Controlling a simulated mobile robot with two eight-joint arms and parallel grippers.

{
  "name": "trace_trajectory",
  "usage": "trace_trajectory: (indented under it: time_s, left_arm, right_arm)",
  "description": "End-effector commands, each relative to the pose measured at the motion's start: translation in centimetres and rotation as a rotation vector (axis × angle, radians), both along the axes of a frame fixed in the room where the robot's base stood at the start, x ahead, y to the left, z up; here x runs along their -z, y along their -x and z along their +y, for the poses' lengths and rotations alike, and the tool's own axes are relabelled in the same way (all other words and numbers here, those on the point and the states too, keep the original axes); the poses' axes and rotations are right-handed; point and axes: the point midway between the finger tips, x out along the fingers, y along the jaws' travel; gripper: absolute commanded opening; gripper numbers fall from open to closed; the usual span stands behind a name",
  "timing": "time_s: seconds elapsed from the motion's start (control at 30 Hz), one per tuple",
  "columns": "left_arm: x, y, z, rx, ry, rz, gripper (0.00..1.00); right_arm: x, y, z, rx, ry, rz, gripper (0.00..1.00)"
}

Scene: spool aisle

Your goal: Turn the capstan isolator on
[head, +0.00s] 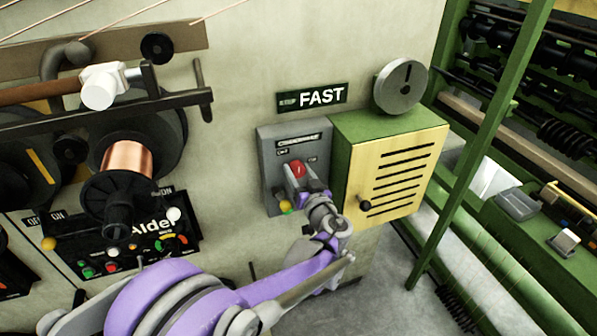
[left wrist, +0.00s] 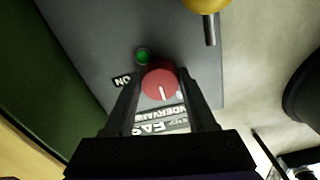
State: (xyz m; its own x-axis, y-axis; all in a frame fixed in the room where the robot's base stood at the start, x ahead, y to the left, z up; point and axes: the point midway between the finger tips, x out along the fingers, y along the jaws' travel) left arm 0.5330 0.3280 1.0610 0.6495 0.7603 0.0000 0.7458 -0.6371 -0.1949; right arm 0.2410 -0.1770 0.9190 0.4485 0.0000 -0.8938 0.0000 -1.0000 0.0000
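The capstan isolator is a grey box (head: 266,163) on the wall, left of the yellow-fronted cabinet. Its red round knob (head: 298,168) shows just past my left gripper (head: 299,182). In the left wrist view the knob (left wrist: 158,83) sits between the two dark fingers of my left gripper (left wrist: 160,77). The fingers flank it closely, but I cannot tell whether they press on it. The knob's white mark points toward the bottom of that picture, and the ON plate (left wrist: 123,81) is to its left. A green lamp (left wrist: 142,56) shows beside the knob. My right gripper is not in view.
A louvred yellow-fronted cabinet (head: 395,174) stands close right of the box, with a grey disc (head: 400,86) above. A FAST sign (head: 322,96) hangs over them. A yellow knob with a grey stem (left wrist: 206,4) sits near the box. Spool machinery is at left, a green frame at right.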

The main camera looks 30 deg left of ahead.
Motion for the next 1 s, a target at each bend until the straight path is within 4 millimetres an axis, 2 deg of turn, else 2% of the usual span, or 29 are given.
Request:
trace_trajectory:
  time_s: [0.03,0.2,0.27,0.67,1.0]
  left_arm:
    - [0.00,0.01,-0.01,0.000,0.000,0.000,0.40]
    - [0.00,0.01,0.00,0.000,0.000,0.000,0.09]
    - [0.00,0.02,-0.01,0.000,0.000,0.000,0.01]
    - [0.01,0.01,-0.01,0.000,-0.057,0.067,0.01]
    - [0.05,0.00,-0.04,0.000,-0.237,0.278,0.01]
  right_arm:
    - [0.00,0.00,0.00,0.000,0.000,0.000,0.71]
    - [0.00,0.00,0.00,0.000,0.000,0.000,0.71]
    - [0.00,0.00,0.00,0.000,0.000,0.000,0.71]
    - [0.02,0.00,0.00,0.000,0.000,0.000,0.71]
    - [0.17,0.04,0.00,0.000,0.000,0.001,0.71]
